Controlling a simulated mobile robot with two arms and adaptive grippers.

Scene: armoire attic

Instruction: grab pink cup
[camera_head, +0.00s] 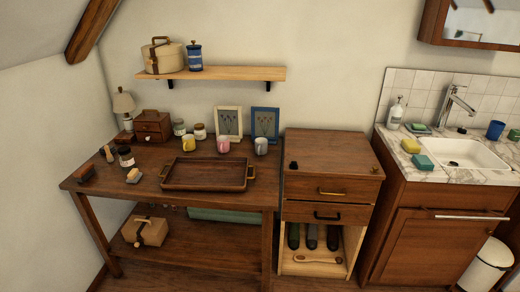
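The pink cup (223,145) stands upright on the wooden table (226,196), behind the tray. A yellow cup (188,143) stands to its left and a white cup (261,146) to its right. Neither of my grippers shows in the head view.
A wooden tray (208,174) with two handles lies on the table in front of the cups. Two picture frames, one white (229,121) and one blue (265,122), stand behind them. A drawer cabinet (330,168) is right of the table; a sink (463,154) is further right.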

